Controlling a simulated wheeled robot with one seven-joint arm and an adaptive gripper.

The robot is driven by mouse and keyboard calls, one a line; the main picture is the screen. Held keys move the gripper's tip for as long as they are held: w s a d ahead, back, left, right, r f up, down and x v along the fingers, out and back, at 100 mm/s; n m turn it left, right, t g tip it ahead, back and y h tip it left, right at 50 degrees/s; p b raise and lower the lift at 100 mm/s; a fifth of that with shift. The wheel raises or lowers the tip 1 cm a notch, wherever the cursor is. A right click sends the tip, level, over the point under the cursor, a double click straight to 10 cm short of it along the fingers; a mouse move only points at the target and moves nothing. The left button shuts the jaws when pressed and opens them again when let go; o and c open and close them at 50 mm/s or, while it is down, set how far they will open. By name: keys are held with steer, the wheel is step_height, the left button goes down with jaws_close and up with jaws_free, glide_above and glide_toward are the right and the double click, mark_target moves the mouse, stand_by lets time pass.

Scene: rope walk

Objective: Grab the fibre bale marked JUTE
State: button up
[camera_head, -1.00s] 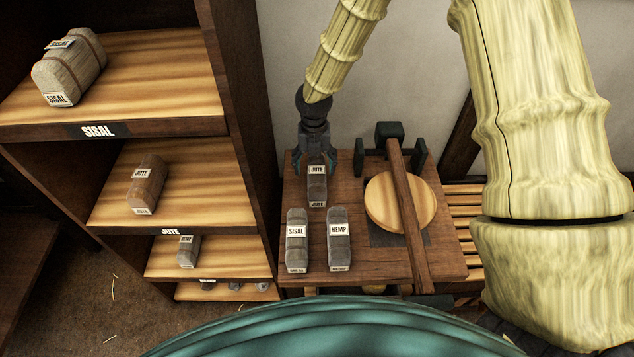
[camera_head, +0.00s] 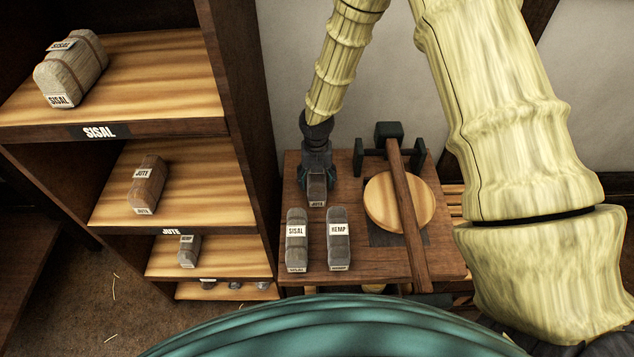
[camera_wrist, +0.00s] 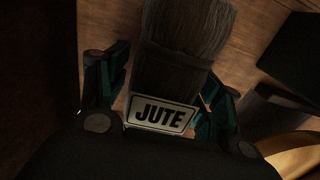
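The JUTE bale (camera_head: 317,193) stands on the wooden table (camera_head: 378,274), behind the SISAL and HEMP bales. In the wrist view the grey JUTE bale (camera_wrist: 172,75) with its JUTE label lies between my gripper's fingers. My gripper (camera_head: 316,180) is over the bale from behind and above, covering its top label. In the wrist view the fingers stand apart on either side of the bale, with a small gap visible at the right. I cannot tell whether the left finger touches it. Another JUTE bale (camera_head: 146,185) lies on the shelf at the left.
The SISAL bale (camera_head: 296,240) and HEMP bale (camera_head: 339,240) stand just in front. A balance-like device with a round wooden pan (camera_head: 385,205) and long beam (camera_head: 408,215) is at the right. The shelf unit (camera_head: 238,110) rises close on the left.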

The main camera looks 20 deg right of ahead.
steer(key=c, duration=0.7)
steer(key=shift+c, duration=0.2)
steer(key=shift+r, duration=0.15)
